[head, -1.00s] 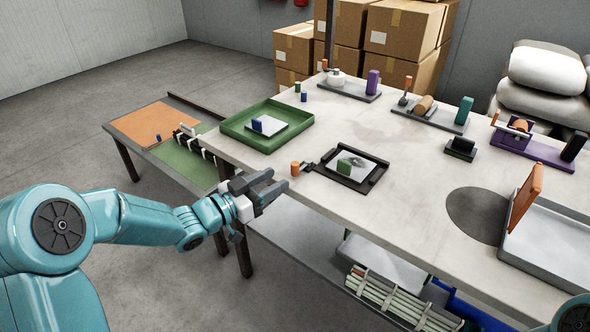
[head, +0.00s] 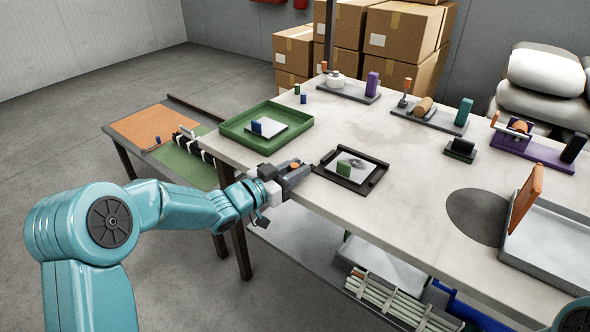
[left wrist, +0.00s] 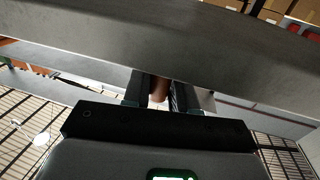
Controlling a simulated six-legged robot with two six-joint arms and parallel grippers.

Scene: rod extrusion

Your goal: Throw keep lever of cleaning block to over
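In the left wrist view the orange-brown knob (left wrist: 158,90) shows between the two dark fingers. Whether they press on it cannot be told. My right gripper is out of view. No label shows which fixture is the cleaning block.
A green tray (head: 233,131) with a blue block stands left of the black tray. Several lever fixtures, including a purple one (head: 512,147), line the back. A grey tray (head: 550,237) with an orange panel is at right. The table edge is close under my left gripper.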

